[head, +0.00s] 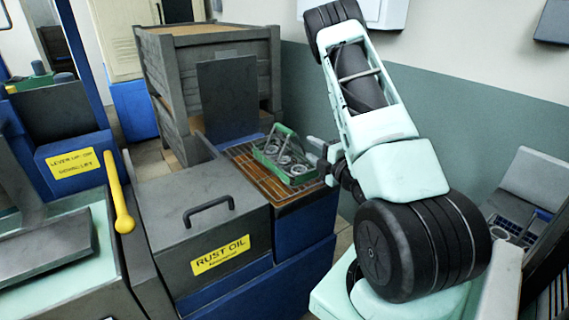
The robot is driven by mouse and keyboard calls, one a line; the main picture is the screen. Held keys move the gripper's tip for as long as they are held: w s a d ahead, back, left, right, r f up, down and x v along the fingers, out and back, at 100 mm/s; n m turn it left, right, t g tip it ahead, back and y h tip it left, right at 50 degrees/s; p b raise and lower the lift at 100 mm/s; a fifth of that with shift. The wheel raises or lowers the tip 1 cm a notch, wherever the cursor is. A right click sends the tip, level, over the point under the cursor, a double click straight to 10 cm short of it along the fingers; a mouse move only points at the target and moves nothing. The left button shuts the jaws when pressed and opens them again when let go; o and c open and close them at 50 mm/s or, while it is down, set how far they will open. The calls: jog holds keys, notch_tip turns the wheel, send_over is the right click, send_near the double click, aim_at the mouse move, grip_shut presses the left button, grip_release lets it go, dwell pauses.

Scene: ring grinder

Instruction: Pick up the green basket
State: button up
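The green basket (272,155) stands upright on the brown slatted top (240,158) of a blue cabinet. It has a raised green handle and holds several grey rings. My gripper (316,152) is just right of the basket, pointing left toward it. Whether a fingertip touches the basket's right side cannot be told from this view.
The grey rust oil box (195,205), with a black handle, stands left in front of the basket. A dark upright panel (228,98) and stacked grey wooden crates (165,75) are behind it. A yellow lever (119,195) stands at left. The green-grey wall (480,110) is at right.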

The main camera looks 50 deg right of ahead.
jog(key=b, duration=0.4)
send_near(284, 128)
jog(key=x, duration=0.2)
jog(key=f+x, duration=0.1)
jog(key=x, duration=0.1)
jog(key=shift+w, duration=0.1)
jog(key=p+x, duration=0.2)
jog(key=x, duration=0.3)
jog(key=shift+d+r, duration=0.15)
jog(key=shift+r, duration=0.05)
jog(key=shift+w+d+f+p, duration=0.15)
jog(key=shift+w+p, duration=0.15)
jog(key=shift+w, duration=0.15)
grip_shut()
